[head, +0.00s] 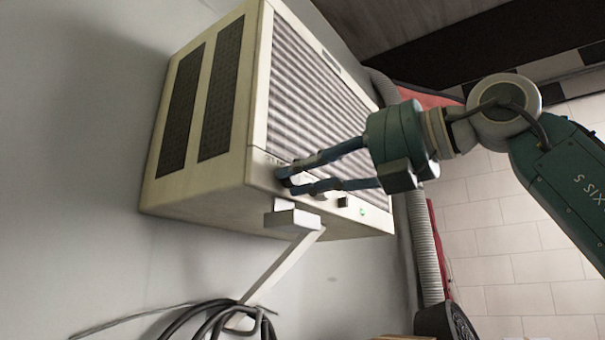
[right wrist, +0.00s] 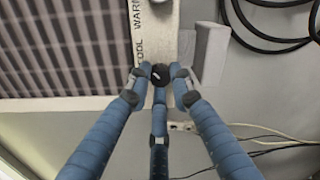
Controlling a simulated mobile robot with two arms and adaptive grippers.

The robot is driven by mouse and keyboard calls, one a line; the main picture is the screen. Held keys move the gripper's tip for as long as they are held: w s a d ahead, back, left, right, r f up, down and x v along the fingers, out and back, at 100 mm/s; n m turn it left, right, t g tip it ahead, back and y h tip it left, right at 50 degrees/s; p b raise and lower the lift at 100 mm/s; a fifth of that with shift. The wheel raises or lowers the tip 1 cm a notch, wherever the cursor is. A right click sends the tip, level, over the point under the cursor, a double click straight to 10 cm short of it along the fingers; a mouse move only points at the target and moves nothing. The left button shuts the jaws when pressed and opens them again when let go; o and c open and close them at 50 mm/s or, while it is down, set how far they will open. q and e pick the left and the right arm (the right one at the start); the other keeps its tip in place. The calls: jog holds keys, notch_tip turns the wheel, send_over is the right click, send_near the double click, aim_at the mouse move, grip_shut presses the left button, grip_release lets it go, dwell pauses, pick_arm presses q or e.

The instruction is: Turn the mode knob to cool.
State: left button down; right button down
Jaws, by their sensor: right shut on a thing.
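The beige air unit (head: 205,190) is fixed to the wall in the head view, with a ribbed front grille (head: 305,95). In the right wrist view, a round black mode knob (right wrist: 161,73) with a white mark sits on the unit's control strip (right wrist: 150,30). Lettering that reads like COOL and WARM is printed beside it, partly cut off. My right gripper (right wrist: 159,82) has its blue fingers shut around the knob. In the head view the same gripper (head: 287,181) reaches in from the right and its fingertips largely hide the knob. My left gripper is out of view.
A small black control (head: 343,202) sits further along the strip. A white bracket (head: 280,270) supports the unit from below. Dark cables (head: 225,318) hang beneath it. A ribbed hose (head: 425,245) runs down at the right. The grey wall to the left is clear.

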jog(key=c, duration=1.6)
grip_release()
jog(key=shift+d+r, duration=0.1)
jog(key=shift+r, duration=0.15)
jog(key=shift+o, duration=0.3)
jog(key=shift+w+f, duration=0.1)
jog(key=shift+d, duration=0.1)
jog(key=v, duration=1.2)
